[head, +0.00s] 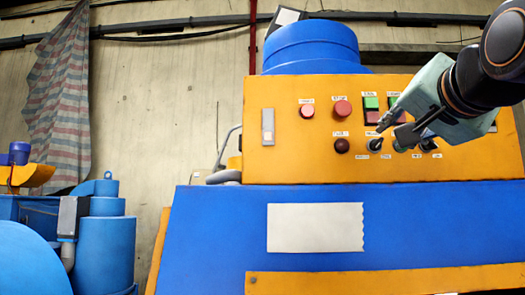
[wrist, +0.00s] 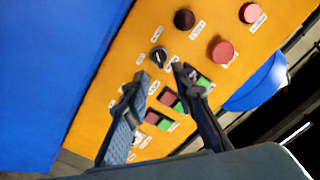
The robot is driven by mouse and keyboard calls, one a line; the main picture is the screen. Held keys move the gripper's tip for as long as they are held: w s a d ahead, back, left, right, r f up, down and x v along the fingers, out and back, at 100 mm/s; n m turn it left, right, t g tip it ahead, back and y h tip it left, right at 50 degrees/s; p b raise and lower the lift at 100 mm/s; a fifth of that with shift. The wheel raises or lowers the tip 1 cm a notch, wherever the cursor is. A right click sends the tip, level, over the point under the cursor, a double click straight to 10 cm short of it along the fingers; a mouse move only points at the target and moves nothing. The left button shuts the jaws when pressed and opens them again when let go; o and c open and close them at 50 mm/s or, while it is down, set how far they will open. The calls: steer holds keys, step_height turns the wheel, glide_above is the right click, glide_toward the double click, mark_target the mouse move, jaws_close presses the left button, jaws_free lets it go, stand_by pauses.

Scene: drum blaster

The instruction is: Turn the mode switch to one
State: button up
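Two black rotary switches sit in the lower row of the orange control panel. The left switch (head: 375,144) shows clearly in the head view, and its black knob with a pale pointer line shows in the wrist view (wrist: 158,57). The right switch (head: 428,145) is partly covered by my gripper. The labels are too small to tell which is the mode switch, or its setting. My gripper (head: 390,137) is in front of the panel beside the left switch. In the wrist view my gripper (wrist: 158,76) has its fingers apart, with nothing held and the left switch just beyond the tips.
The orange panel (head: 265,165) also carries a dark red lamp (head: 342,146), two red buttons (head: 307,111) (head: 342,108) and green-and-red button pairs (head: 371,103). A blue machine body (head: 230,230) lies below. Blue machinery (head: 107,245) stands at the left.

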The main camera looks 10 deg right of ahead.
mark_target(380, 142)
steer(key=p+x, duration=0.1)
steer(key=x, duration=0.6)
steer(key=shift+w, duration=0.3)
steer(key=shift+c, duration=0.5)
steer(key=shift+s, duration=0.15)
jaws_close()
